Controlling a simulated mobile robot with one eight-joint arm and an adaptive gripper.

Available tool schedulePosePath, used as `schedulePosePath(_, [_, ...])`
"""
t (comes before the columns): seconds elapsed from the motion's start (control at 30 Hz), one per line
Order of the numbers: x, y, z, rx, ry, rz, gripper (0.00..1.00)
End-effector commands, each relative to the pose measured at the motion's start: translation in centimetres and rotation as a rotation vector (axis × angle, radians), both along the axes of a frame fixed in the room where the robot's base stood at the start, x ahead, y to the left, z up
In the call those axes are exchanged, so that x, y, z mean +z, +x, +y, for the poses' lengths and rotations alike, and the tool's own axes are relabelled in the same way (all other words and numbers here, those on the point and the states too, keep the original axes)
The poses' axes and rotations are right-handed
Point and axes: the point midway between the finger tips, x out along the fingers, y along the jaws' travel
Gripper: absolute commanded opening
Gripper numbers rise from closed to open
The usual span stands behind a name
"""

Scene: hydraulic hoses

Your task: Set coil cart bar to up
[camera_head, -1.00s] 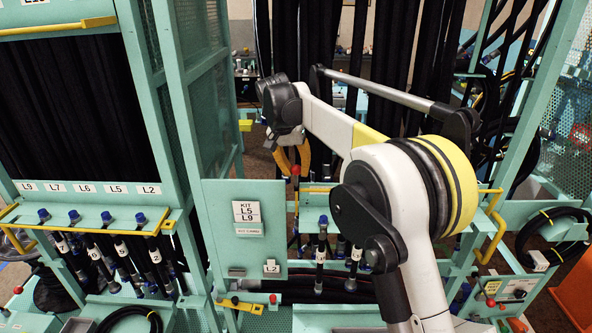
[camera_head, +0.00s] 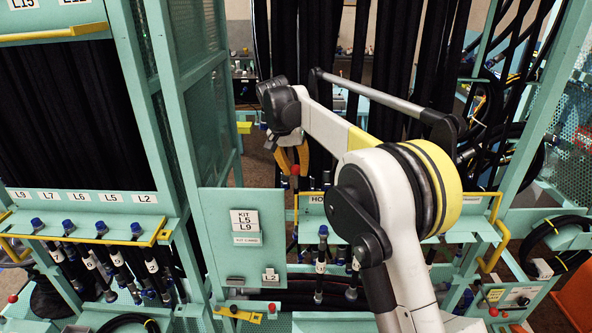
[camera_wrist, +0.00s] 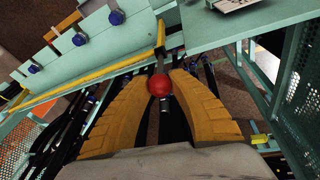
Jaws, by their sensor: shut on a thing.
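My gripper (camera_head: 291,162) hangs over the front of the middle hose cart, its yellow fingers pointing down. The wrist view shows the fingers shut on a red ball knob (camera_wrist: 159,85). The knob also shows in the head view (camera_head: 295,170), at the fingertips. Beside the knob, a yellow bar (camera_wrist: 90,78) runs along the teal rack, with a short yellow piece (camera_wrist: 160,38) at its end. In the head view, yellow bar parts (camera_head: 493,250) show at the cart's right end; my arm hides much of its middle. I cannot tell how the knob joins the bar.
A teal panel with a kit card (camera_head: 245,220) stands left of my gripper. The left rack (camera_head: 85,205) has its own yellow bar and several blue-capped hoses. Black hoses hang behind my arm. Another red knob (camera_head: 272,308) sits low on a yellow lever.

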Motion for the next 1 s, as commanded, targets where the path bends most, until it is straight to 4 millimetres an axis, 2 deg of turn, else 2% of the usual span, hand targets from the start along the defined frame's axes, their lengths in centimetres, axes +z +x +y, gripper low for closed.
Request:
schedulePosePath(0.1, [0.3,0.3,-0.1,0.002,-0.001,-0.012,0.00])
schedulePosePath(0.13, [0.3,0.3,-0.1,0.002,-0.001,-0.012,0.33])
schedulePosePath(0.2, [0.3,0.3,-0.1,0.002,-0.001,-0.010,0.49])
schedulePosePath(0.57, [0.6,0.1,0.1,0.001,0.000,-0.006,0.49])
schedulePosePath(0.67, [1.9,-0.2,0.4,0.001,0.000,-0.006,0.49])
schedulePosePath(1.0, [8.9,-1.6,1.8,0.002,-0.001,-0.007,0.49])
